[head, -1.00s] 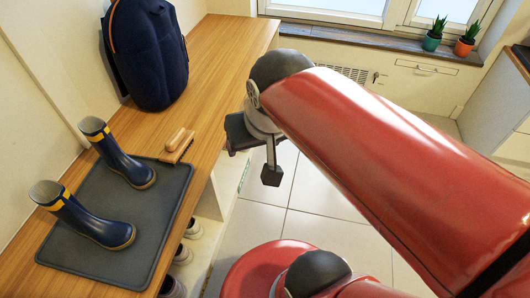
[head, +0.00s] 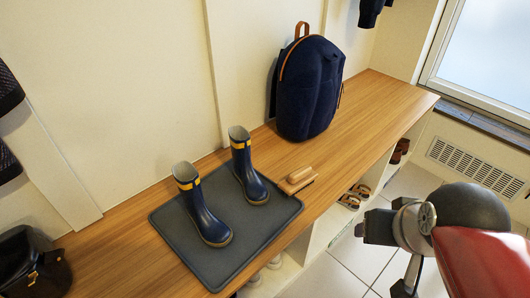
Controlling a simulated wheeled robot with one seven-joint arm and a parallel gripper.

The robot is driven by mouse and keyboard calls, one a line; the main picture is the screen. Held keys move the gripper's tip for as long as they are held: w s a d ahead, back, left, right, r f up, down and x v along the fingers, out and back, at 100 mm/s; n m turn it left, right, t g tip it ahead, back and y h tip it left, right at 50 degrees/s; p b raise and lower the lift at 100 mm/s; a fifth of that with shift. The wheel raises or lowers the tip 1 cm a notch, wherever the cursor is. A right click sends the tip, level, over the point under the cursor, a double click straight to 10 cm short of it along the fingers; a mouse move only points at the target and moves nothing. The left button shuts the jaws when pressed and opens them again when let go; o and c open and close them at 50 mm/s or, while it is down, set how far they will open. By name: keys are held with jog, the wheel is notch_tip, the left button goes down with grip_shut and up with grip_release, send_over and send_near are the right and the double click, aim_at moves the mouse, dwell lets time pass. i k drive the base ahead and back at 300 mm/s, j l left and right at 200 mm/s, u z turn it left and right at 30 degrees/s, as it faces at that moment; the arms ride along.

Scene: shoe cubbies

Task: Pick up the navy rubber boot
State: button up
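Two navy rubber boots with yellow bands stand upright on a dark grey mat (head: 244,262) on the wooden bench. The nearer boot (head: 204,216) is at the mat's left. My gripper (head: 388,258) is at the right, beyond the bench's front edge and well apart from both boots.
A wooden brush (head: 297,181) lies at the mat's right edge. A navy backpack (head: 309,88) stands farther back on the bench (head: 372,118). A black bag (head: 32,262) is at the left. Shoes (head: 354,196) sit in cubbies below.

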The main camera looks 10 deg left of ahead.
aim_at(256, 193)
jog(key=i+l+u, duration=0.15)
jog(key=i+u, duration=0.15)
jog(key=u, duration=0.15)
jog(key=i+l+u, duration=0.2)
jog(key=u, duration=0.25)
jog(key=i+l+u, duration=0.25)
jog(key=u, duration=0.2)
jog(key=l, duration=0.1)
